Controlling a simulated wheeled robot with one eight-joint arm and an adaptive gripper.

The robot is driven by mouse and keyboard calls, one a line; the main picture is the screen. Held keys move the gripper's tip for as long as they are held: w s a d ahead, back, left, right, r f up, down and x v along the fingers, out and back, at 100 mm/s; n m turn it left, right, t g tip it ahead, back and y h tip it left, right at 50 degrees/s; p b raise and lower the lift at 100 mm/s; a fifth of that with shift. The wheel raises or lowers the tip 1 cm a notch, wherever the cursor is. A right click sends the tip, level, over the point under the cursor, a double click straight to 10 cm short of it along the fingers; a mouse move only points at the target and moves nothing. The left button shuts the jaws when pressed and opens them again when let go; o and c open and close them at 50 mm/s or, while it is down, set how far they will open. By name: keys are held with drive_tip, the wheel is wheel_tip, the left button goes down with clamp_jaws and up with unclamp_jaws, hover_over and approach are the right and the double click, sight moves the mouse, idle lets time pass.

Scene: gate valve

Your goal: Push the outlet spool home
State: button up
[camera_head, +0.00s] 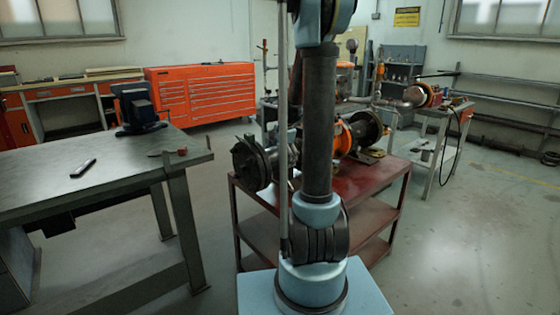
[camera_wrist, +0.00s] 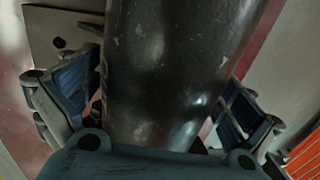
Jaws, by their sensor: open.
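In the head view a pipe assembly lies on the red cart (camera_head: 335,190). A dark flanged spool (camera_head: 250,162) is at its left end, and an orange valve body (camera_head: 343,136) with a round flanged spool (camera_head: 370,131) is to its right. I cannot tell which is the outlet spool. My arm hides the middle of the assembly and the joint there. In the wrist view my gripper (camera_wrist: 158,100) is open, with its blue-padded fingers on either side of a dark, scuffed pipe (camera_wrist: 165,65). Gaps show beside the pipe; contact is unclear. The pipe's ends are out of view.
A grey workbench (camera_head: 95,180) with a vise (camera_head: 138,108) and a dark handheld item (camera_head: 83,168) stands at left. An orange drawer cabinet (camera_head: 200,92) is behind. Another bench (camera_head: 440,118) stands at back right. The floor at right is clear.

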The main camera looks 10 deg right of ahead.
drive_tip(key=r, duration=0.3)
drive_tip(key=s+r, duration=0.1)
drive_tip(key=r, duration=0.3)
drive_tip(key=s+d+r, duration=0.1)
drive_tip(key=r, duration=0.3)
drive_tip(key=shift+r, duration=0.25)
drive_tip(key=shift+s, duration=0.4)
drive_tip(key=s+a+f+n, duration=0.1)
drive_tip(key=s+f+n, duration=0.3)
drive_tip(key=s, duration=0.7)
drive_tip(key=s+a+f+n, duration=0.1)
drive_tip(key=s+f+n, duration=0.3)
drive_tip(key=s, duration=0.7)
drive_tip(key=s+a+f+n+h, duration=0.1)
drive_tip(key=s+f+n, duration=0.3)
drive_tip(key=s, duration=0.7)
drive_tip(key=shift+s+f, duration=0.2)
drive_tip(key=shift+f, duration=0.45)
